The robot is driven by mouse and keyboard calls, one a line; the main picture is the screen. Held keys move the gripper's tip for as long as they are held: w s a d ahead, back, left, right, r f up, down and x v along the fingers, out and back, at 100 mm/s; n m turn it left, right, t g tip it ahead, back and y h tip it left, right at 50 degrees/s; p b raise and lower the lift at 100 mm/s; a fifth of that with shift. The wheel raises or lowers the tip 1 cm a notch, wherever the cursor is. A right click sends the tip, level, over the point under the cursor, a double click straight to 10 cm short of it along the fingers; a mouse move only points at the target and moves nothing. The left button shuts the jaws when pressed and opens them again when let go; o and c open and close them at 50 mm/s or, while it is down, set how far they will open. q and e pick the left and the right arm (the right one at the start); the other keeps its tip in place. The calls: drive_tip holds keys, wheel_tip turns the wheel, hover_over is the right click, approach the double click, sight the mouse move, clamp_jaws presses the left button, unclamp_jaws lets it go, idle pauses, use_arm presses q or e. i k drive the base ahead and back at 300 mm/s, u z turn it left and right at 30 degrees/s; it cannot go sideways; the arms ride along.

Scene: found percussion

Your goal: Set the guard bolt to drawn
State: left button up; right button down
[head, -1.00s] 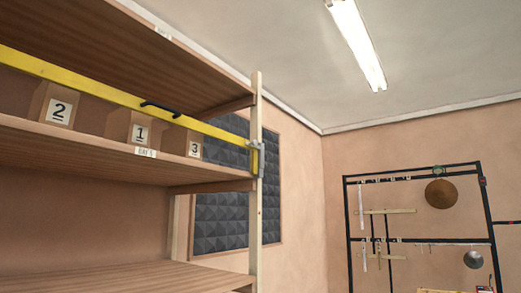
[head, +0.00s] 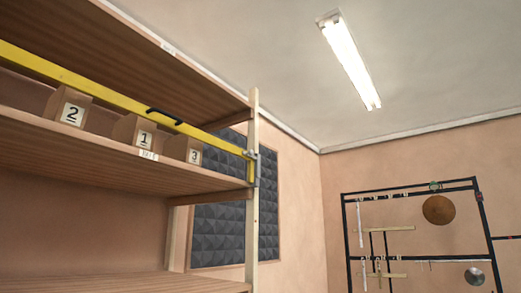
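A yellow guard bar (head: 104,98) with a black handle (head: 164,116) runs across the front of the upper shelf. Its right end meets a grey metal bolt fitting (head: 253,168) on the wooden shelf post. The fitting is small, and I cannot tell the bolt's exact position. Behind the bar, boxes marked 2 (head: 70,110), 1 (head: 143,136) and 3 (head: 193,154) stand on the shelf. Neither of my grippers shows in the head view.
The wooden shelf unit (head: 100,155) fills the left side, with its post (head: 252,220) at the right end. Dark foam panels (head: 218,225) hang on the wall behind. A black rack (head: 347,230) with a brown gong (head: 438,210) and a metal disc (head: 474,276) stands at right.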

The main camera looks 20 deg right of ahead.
sight(250, 153)
drive_tip(key=k, duration=1.2)
drive_tip(key=z, duration=0.35)
drive_tip(key=i, duration=0.5)
drive_tip(key=z, duration=0.6)
drive_tip(key=i, duration=1)
drive_tip(key=u, duration=0.75)
drive_tip(key=i, duration=0.6)
drive_tip(key=u, duration=0.45)
